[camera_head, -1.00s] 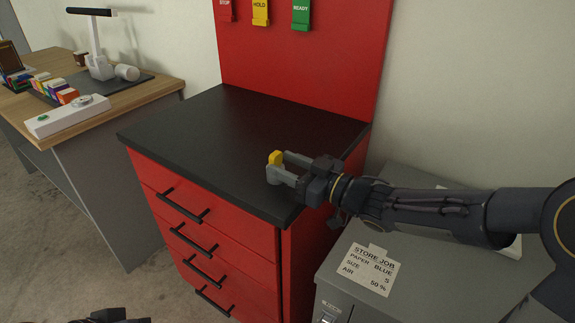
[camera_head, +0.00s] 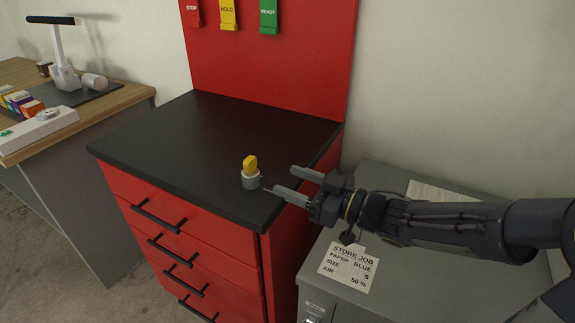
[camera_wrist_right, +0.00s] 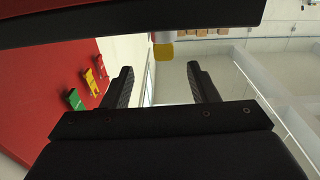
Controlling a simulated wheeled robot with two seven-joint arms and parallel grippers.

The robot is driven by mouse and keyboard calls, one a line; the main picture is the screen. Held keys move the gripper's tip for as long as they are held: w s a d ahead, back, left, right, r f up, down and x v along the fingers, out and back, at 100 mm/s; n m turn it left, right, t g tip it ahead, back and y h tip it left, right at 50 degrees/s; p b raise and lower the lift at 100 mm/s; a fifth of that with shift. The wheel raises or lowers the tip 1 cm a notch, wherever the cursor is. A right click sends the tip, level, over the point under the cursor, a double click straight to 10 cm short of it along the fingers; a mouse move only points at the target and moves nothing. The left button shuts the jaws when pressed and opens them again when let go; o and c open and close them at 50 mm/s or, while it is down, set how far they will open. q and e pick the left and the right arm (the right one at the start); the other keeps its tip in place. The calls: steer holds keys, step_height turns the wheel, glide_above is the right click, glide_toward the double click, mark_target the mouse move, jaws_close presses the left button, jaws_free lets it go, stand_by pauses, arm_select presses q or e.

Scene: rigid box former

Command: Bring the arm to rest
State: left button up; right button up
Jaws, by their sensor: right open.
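My right gripper (camera_head: 299,185) is open and empty near the right edge of the black cabinet top. A small grey cylinder with a yellow top (camera_head: 250,173) stands upright on that top, just left of the fingertips and apart from them. The right wrist view shows both dark fingers (camera_wrist_right: 163,85) spread, with nothing between them. The yellow piece (camera_wrist_right: 164,51) appears beyond them near the top of that view. My left gripper does not show.
The red drawer cabinet (camera_head: 185,240) has a black top (camera_head: 190,140) that is otherwise clear. Its red back panel holds STOP, HOLD and READY tags (camera_head: 229,14). A grey cabinet (camera_head: 400,275) with a STORE JOB card (camera_head: 348,268) stands below my right arm. A wooden desk (camera_head: 130,92) is at left.

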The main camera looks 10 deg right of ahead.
steer(key=s+d+f+m+t+h, duration=0.1)
steer(key=s+d+m+h, duration=0.1)
steer(key=d+m+h, duration=0.5)
steer(key=s+d+f+m+t+h, duration=0.1)
steer(key=s+d+m+t+h, duration=0.1)
steer(key=d+h, duration=0.45)
steer(key=s+f+m+g, duration=0.1)
steer(key=s+f+g, duration=0.1)
steer(key=s, duration=0.2)
steer(key=s+d+f+m+g, duration=0.1)
steer(key=s+f+g, duration=0.1)
steer(key=s, duration=0.2)
steer(key=s+d+f+m+g, duration=0.1)
steer(key=s+f, duration=0.1)
steer(key=s, duration=0.3)
steer(key=shift+s+m+g+y, duration=0.1)
steer(key=shift+m+g+y, duration=0.2)
steer(key=shift+g+y, duration=0.1)
steer(key=s+a+f+g+y+p, duration=0.1)
steer(key=s+a+g+y, duration=0.2)
steer(key=s, duration=0.4)
step_height(320, 180, up, 12)
steer(key=h+p, duration=0.1)
steer(key=p, duration=1.1)
steer(key=shift+a, duration=0.35)
